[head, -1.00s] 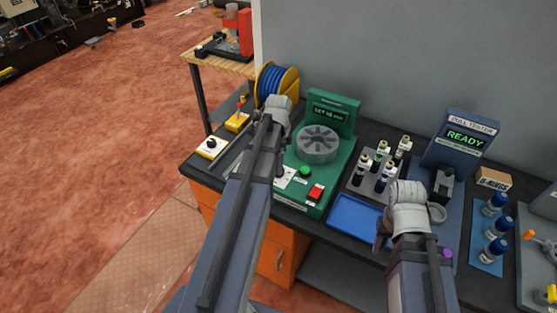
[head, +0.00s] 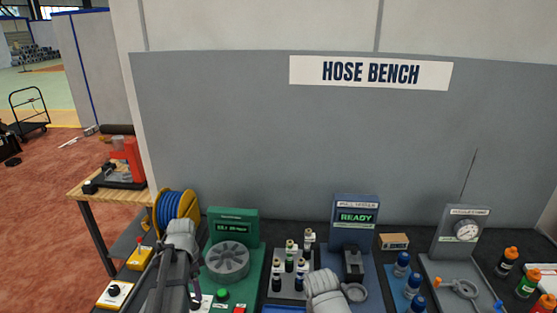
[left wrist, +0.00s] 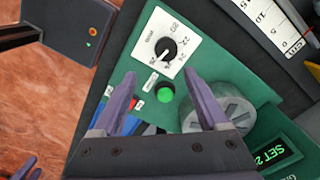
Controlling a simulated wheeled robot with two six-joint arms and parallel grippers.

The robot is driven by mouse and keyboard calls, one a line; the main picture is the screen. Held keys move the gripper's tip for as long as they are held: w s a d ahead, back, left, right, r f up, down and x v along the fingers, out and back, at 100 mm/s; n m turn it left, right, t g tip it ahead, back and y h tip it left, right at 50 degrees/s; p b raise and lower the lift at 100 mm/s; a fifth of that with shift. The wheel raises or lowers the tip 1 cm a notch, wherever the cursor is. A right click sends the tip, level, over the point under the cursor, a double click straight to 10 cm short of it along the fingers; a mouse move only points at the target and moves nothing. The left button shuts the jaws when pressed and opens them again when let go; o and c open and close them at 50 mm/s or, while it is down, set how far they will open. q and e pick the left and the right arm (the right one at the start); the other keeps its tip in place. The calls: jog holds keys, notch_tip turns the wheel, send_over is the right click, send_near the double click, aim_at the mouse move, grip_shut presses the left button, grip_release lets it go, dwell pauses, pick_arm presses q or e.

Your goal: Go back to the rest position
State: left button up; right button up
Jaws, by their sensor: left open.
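My left gripper (left wrist: 160,100) is open and empty in the left wrist view, its two purple-grey fingers spread above the green crimping machine (left wrist: 262,95). The machine's green button (left wrist: 166,92) and white dial plate (left wrist: 157,48) show between and beyond the fingers. In the head view the grey wrist of my left arm stands in front of the machine (head: 247,258), at its left side; the fingers cannot be made out there. Only the pale wrist part of my right arm shows, at the bottom middle of the head view; its fingers are out of frame.
The bench holds a blue hose reel (head: 177,205), a rack of small bottles (head: 290,287), a pull tester (head: 355,219), a small box (head: 394,242), blue-capped bottles (head: 412,285) and a gauge stand (head: 462,233). A wall with a HOSE BENCH sign (head: 370,72) stands behind.

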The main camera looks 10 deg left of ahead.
pick_arm(q)
jog(key=s+d+n, duration=0.1)
jog(key=d, duration=0.3)
jog(key=s+d+f+b, duration=0.1)
jog(key=s+d, duration=0.1)
jog(key=d, duration=0.3)
jog(key=s+d+f+n, duration=0.1)
jog(key=d, duration=0.4)
jog(key=shift+s+n+y+b, duration=0.2)
jog(key=shift+n+y+b, duration=0.1)
jog(key=s+d+f+n+b, duration=0.1)
jog(key=s+d+n, duration=0.3)
jog(key=s+d, duration=0.4)
jog(key=d, duration=0.4)
jog(key=shift+s+d+f+y+b, duration=0.25)
jog(key=shift+s+d+y+b, duration=0.05)
jog(key=shift+s+b, duration=0.1)
